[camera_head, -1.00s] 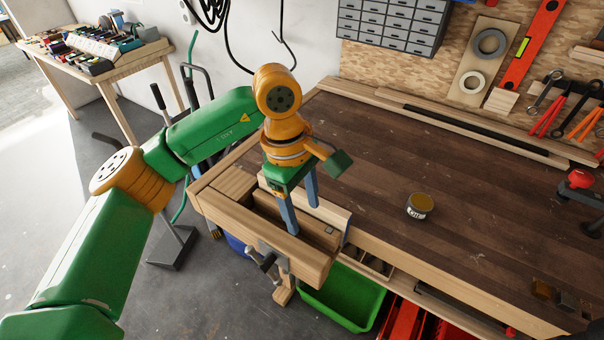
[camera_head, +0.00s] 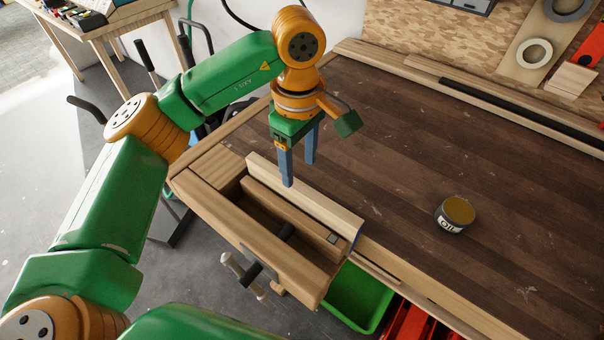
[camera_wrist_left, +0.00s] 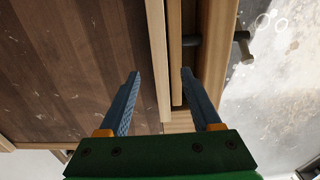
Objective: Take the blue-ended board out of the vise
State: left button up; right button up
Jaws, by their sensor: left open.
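The blue-ended board (camera_head: 300,194) is a pale plank standing on edge along the vise at the bench's front left corner. Its blue end (camera_head: 356,240) faces right. The wooden vise (camera_head: 225,220) shows a dark gap with its screw in front of the board. My left gripper (camera_head: 298,174) is open and empty, pointing down above the board. In the left wrist view the board (camera_wrist_left: 157,60) runs between the two spread fingers (camera_wrist_left: 160,73), apart from both. How high the fingertips are above it is hard to tell. My right gripper is out of view.
A tin (camera_head: 455,214) stands on the dark workbench top (camera_head: 390,150), to the right. The vise handle (camera_head: 243,277) sticks out in front. A green bin (camera_head: 358,297) sits below the bench edge. Long strips (camera_head: 460,90) lie along the back. The middle of the bench is clear.

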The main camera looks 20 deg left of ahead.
aim_at(300, 186)
pick_arm(q)
jog(key=shift+s+f+b, duration=0.1)
jog(key=shift+f+b, duration=0.3)
jog(key=shift+f, duration=0.35)
jog(key=shift+w, duration=0.2)
jog(key=shift+s+f+p, duration=0.1)
jog(key=shift+f+p, duration=0.55)
jog(key=shift+f, duration=2.85)
jog(key=shift+c, duration=0.2)
grip_shut()
